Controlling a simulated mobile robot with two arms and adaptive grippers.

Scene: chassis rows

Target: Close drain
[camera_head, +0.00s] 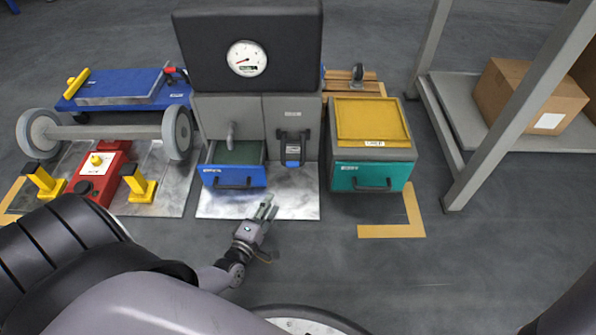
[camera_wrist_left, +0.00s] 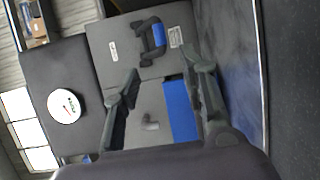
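A grey cabinet (camera_head: 270,105) stands ahead with a dark gauge box on top. Its blue-fronted drawer (camera_head: 234,178) is pulled out on the left, below a grey spout (camera_head: 231,135); its inside looks empty. A blue and black handled fitting (camera_head: 292,149) sits on the cabinet's right half. No readable label shows which part is the drain. My left gripper (camera_head: 268,208) is in front of the cabinet, right of the drawer, touching nothing. In the left wrist view the fingers (camera_wrist_left: 163,98) are apart, with the blue drawer front (camera_wrist_left: 180,110) beyond them. My right gripper is out of view.
A teal drawer unit (camera_head: 371,177) with a yellow top stands right of the cabinet. A red box (camera_head: 97,178), yellow stops and a wheeled axle (camera_head: 105,132) lie left. A shelf with a cardboard box (camera_head: 530,98) is far right. Floor in front is clear.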

